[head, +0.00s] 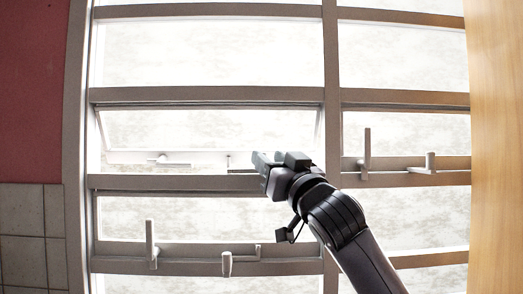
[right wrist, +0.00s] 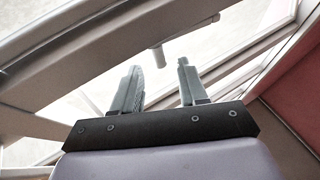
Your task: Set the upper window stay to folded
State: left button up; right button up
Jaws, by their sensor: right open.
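In the head view, the upper left window pane (head: 155,130) is tilted out from its frame. Along its bottom rail is a pale horizontal bar (head: 170,161), which looks like part of the upper window stay. A short thin peg (head: 228,161) stands to its right. My right gripper (head: 262,160) is just right of this peg, in front of the rail, and hides what lies behind it. In the right wrist view, the right gripper (right wrist: 159,64) is open and empty. A grey peg end (right wrist: 157,58) shows ahead, between the fingertips in the picture; contact is not visible. My left gripper is not in view.
The right pane's sill has an upright handle (head: 366,150) and a small fitting (head: 430,164). The lower left rail has another upright handle (head: 151,243) and a stay-like fitting (head: 227,263). A vertical mullion (head: 331,60) stands close to my right gripper. A wooden panel (head: 497,150) borders the right.

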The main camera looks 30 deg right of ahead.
jog(key=shift+p+x, duration=0.6)
jog(key=shift+x, duration=1.45)
jog(key=shift+a, duration=0.1)
grip_shut()
